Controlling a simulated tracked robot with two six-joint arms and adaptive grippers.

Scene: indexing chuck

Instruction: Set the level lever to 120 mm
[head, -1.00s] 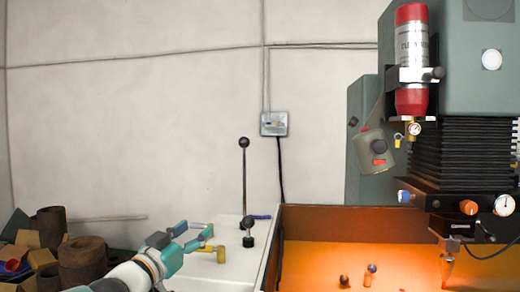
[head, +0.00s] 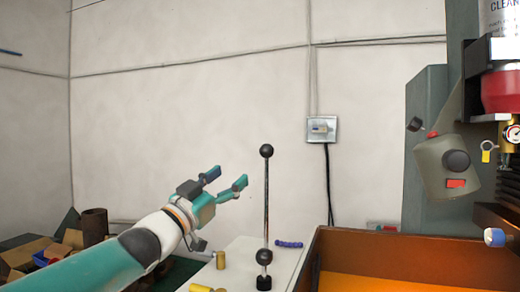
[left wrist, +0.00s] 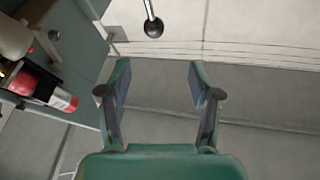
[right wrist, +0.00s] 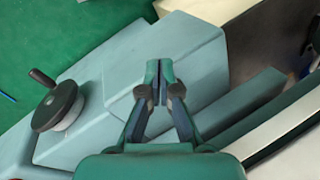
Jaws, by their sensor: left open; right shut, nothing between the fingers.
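A thin upright metal rod with a black ball on top (head: 266,151) stands on a white surface (head: 240,250); it looks like the lever. A second black ball (head: 264,257) sits low on it above a dark base. No scale can be read. My left gripper (head: 227,177) is open and empty, left of the rod and a little below its top ball, apart from it in the picture. In the left wrist view, a black ball on a rod (left wrist: 154,28) shows beyond the open fingers. My right gripper (right wrist: 160,72) is shut and empty, in front of a grey-green machine housing (right wrist: 130,80).
Brass-coloured pieces (head: 221,260) and a blue handle (head: 289,244) are near the rod's base. A brown-walled tray (head: 385,252) lies to the right. The machine head with a grey cylinder (head: 447,165) stands at far right. A handwheel (right wrist: 58,107) shows in the right wrist view.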

